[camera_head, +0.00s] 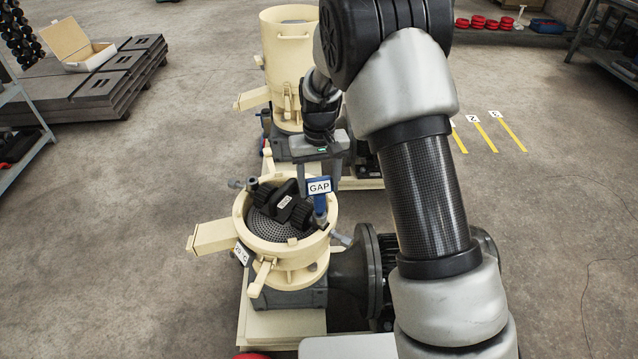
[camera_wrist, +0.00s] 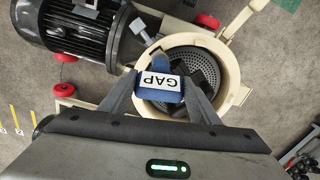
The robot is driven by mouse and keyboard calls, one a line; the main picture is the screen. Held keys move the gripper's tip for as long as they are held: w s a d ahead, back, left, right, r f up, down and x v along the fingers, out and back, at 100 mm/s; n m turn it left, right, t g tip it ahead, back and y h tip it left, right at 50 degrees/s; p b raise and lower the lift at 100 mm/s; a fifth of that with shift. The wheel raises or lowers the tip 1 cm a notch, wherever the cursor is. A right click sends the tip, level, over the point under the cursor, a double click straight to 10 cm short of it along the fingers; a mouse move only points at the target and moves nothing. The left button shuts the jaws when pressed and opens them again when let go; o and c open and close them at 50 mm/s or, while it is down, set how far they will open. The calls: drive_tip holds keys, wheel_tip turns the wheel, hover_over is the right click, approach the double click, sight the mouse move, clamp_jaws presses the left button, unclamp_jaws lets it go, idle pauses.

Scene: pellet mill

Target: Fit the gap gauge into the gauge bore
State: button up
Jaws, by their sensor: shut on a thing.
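The gap gauge (camera_head: 320,203) has a blue handle with a white GAP label and hangs upright below my gripper (camera_head: 318,182). My gripper is shut on its handle, which also shows between the fingers in the wrist view (camera_wrist: 161,97). The gauge's lower end is at the right rim of the open cream pellet mill (camera_head: 245,213). Whether it touches the rim or is inside anything cannot be told. Inside the mill are dark rollers (camera_head: 283,201) over a perforated die (camera_head: 263,226). I cannot make out the gauge bore; the gauge and fingers cover that area.
A second, taller cream mill (camera_head: 289,60) stands behind. A dark motor (camera_wrist: 75,28) joins the front mill's side. A hopper-like spout (camera_head: 210,237) juts left from the mill. Grey slabs with an open box (camera_head: 78,46) lie at the back left.

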drive_tip(key=shift+f+b, duration=0.4)
drive_tip(key=shift+f, duration=0.35)
idle(1.5)
drive_tip(key=o, duration=2.1)
drive_tip(key=shift+r+p, duration=2.3)
drive_tip(key=shift+r, duration=1.2)
